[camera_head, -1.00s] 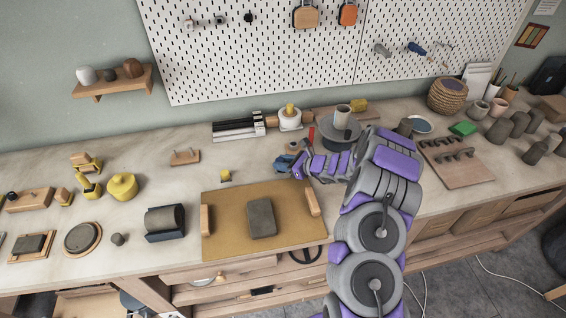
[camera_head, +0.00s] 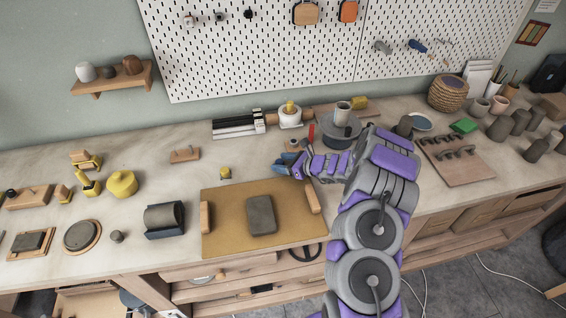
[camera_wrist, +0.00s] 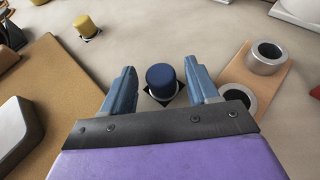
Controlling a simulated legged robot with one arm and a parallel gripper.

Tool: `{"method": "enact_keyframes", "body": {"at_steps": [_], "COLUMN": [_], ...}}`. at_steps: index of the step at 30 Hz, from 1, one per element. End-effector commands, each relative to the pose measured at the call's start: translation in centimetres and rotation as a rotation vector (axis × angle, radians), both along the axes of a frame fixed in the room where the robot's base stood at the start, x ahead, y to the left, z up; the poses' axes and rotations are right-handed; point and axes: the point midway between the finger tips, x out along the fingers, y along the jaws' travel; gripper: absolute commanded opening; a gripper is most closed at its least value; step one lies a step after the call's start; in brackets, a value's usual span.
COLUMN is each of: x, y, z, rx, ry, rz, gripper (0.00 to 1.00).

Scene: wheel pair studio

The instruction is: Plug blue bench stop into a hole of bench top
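The blue bench stop (camera_wrist: 162,80), a short dark-blue cylinder, stands upright in the wrist view on a black square piece with a pale rim, on the bench top (camera_wrist: 175,22). My gripper (camera_wrist: 162,82) is open, with one blue finger on each side of the stop and a gap to each. I cannot tell whether the stop sits in a hole. In the head view my gripper (camera_head: 287,162) is low over the bench top (camera_head: 130,226), right of a yellow stop (camera_head: 225,173); the blue stop cannot be told apart from my blue fingers there. The yellow stop (camera_wrist: 85,27) also stands upper left in the wrist view.
A tan board (camera_head: 225,225) with a dark block (camera_head: 261,215) lies in front of my gripper. A wooden strip with two metal rings (camera_wrist: 265,58) is close to my right finger. A grey wheel (camera_head: 341,133) with a cup stands behind my wrist.

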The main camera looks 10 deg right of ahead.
Motion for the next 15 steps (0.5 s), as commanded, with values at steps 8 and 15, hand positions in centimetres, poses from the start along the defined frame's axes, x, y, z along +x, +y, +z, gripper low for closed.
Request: {"method": "enact_keyframes", "body": {"at_steps": [8,15], "x": [-0.1,-1.6], "y": [0.0,-1.6], "z": [-0.3,0.8], "rx": [-0.001,0.001], "ry": [0.006,0.005], "rz": [0.001,-0.003], "gripper": [0.64,0.64]}}
